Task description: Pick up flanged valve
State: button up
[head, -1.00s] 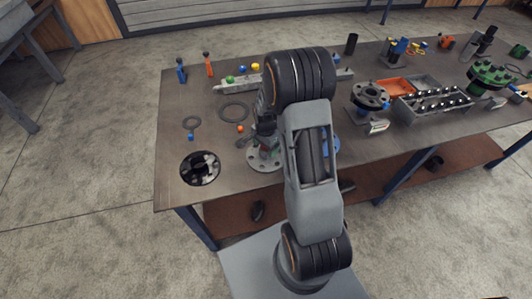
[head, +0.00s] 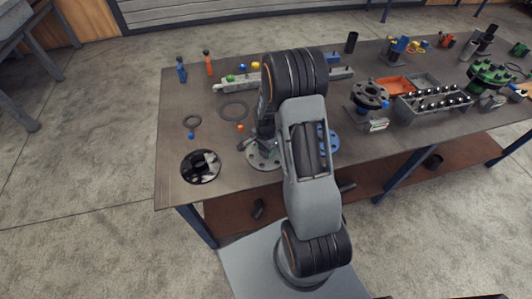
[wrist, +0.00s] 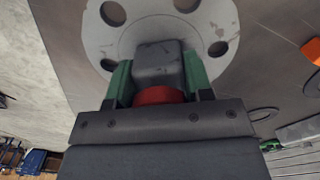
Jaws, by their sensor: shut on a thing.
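The flanged valve (wrist: 108,40) fills the upper middle of the wrist view. It has a pale round flange with bolt holes, a dark grey block in the middle and a red collar. My gripper (wrist: 158,70) is shut on the grey block, with a green finger on each side. In the head view, the flange (head: 258,162) shows near the front edge of the table, partly behind my arm. My gripper is mostly hidden there. I cannot tell whether the flange touches the table.
A blue flange (head: 333,142) is close on the right, partly behind my arm. A grey tray of bolts (head: 432,104) and dark flange (head: 370,95) stand farther right.

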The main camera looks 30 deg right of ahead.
grip_shut()
jog(key=shift+r, duration=0.1)
jog(key=shift+w, duration=0.1)
